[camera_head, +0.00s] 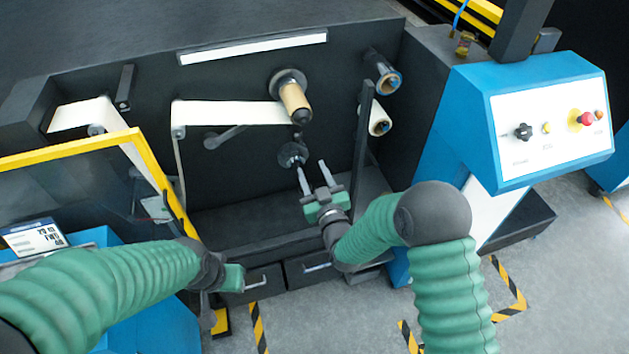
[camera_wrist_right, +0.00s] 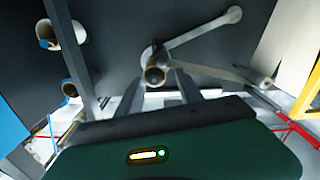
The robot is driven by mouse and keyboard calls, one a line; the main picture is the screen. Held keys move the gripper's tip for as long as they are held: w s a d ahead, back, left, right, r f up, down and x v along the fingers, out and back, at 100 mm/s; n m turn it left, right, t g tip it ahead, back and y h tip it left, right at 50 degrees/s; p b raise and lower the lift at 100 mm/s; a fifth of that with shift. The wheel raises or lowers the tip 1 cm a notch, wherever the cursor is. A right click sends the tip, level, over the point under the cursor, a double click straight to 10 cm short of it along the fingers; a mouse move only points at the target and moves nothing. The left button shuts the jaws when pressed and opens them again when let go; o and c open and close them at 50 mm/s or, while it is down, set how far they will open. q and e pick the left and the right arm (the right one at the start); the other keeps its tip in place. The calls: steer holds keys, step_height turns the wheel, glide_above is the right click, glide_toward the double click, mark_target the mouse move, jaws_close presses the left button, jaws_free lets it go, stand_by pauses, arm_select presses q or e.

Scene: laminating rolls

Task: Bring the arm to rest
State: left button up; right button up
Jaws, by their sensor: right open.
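My right gripper (camera_head: 314,172) is open and empty in the head view, in front of the lower part of the machine's dark panel. Its fingers point up toward a round spindle (camera_head: 292,155) and look close to it; I cannot tell whether they touch. In the right wrist view the gripper (camera_wrist_right: 184,85) has its fingers apart, with a spindle end (camera_wrist_right: 155,75) near the tip of one finger. My left gripper (camera_head: 222,278) hangs low at the lower left, and its fingers are too hidden to tell their state.
A brown-cored roll (camera_head: 294,97) with a white web (camera_head: 225,113) sits above. A yellow-framed door (camera_head: 150,160) is at left. A blue control box (camera_head: 540,115) is at right.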

steer(key=s+d+f+m+g+h, duration=0.2)
steer(key=s+d+f+g+h, duration=0.15)
steer(key=s+d+g, duration=0.7)
steer(key=s+d+m+g+h, duration=0.1)
steer(key=s+d+m+g, duration=0.1)
steer(key=s+d, duration=0.3)
steer(key=s+d+m+g+h, duration=0.1)
steer(key=s+d, duration=0.5)
steer(key=s, duration=0.8)
steer(key=shift+f+m+g, duration=0.4)
steer(key=shift+f+g, duration=0.05)
